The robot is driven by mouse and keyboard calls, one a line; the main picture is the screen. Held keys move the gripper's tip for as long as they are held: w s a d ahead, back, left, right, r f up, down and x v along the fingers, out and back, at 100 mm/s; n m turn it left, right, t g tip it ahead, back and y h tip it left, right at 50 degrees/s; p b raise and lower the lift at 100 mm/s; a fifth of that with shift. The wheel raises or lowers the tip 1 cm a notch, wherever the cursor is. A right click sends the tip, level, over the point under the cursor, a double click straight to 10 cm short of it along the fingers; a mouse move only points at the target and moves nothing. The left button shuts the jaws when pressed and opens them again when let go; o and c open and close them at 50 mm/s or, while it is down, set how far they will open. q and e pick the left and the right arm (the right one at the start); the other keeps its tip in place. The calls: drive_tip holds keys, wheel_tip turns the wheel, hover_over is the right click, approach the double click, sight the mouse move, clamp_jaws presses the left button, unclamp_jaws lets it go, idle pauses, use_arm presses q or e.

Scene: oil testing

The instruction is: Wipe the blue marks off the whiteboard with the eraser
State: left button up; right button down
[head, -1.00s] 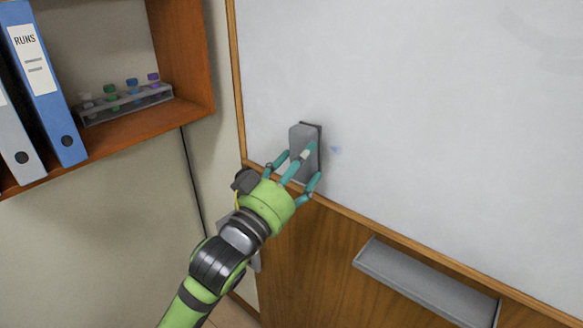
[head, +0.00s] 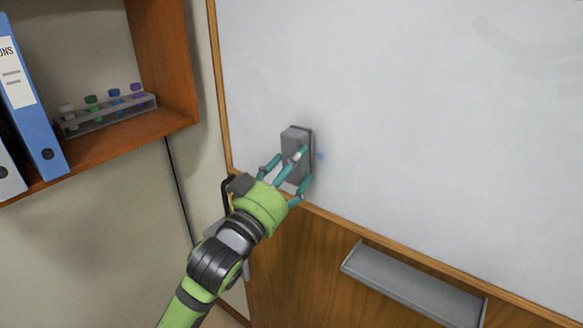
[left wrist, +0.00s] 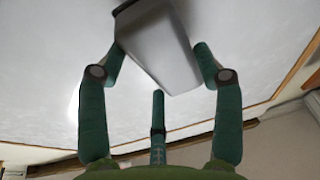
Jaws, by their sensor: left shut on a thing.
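The whiteboard (head: 420,140) fills the right of the head view. My left gripper (head: 290,168) is shut on the grey eraser (head: 295,141), near the board's lower left corner. The eraser is upright with its dark pad side toward the board; it appears to be at the surface, but contact is hard to tell. A small faint blue mark (head: 320,156) shows just right of the eraser; any mark behind the eraser is hidden. In the left wrist view the eraser (left wrist: 158,45) sits between the teal fingers. My right gripper is not in view.
A grey tray (head: 415,284) is fixed on the wood panel below the board. A wooden shelf (head: 165,60) at left holds a rack of capped tubes (head: 108,116) and binders (head: 32,110). The board right of the eraser is clear.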

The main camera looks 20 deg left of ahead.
use_arm(q)
drive_tip(key=shift+w+d, duration=0.35)
drive_tip(key=shift+w, duration=0.55)
drive_tip(key=shift+s+d+p, duration=0.2)
drive_tip(key=shift+s+d, duration=0.05)
drive_tip(key=shift+d, duration=0.35)
drive_tip(key=shift+s+d+p, duration=0.2)
drive_tip(key=shift+s+d, duration=0.1)
drive_tip(key=shift+d, duration=0.35)
drive_tip(key=shift+s+d+p, duration=0.2)
drive_tip(key=shift+s+d, duration=0.05)
drive_tip(key=shift+d, duration=0.35)
drive_tip(key=shift+w, duration=0.15)
drive_tip(key=shift+w+a+r+p, duration=0.1)
drive_tip(key=shift+w+a+p, duration=0.2)
drive_tip(key=shift+a, duration=0.65)
drive_tip(key=shift+w+a+p, duration=0.2)
drive_tip(key=shift+w+a, duration=0.2)
drive_tip(key=shift+a, duration=0.55)
drive_tip(key=shift+s, duration=0.1)
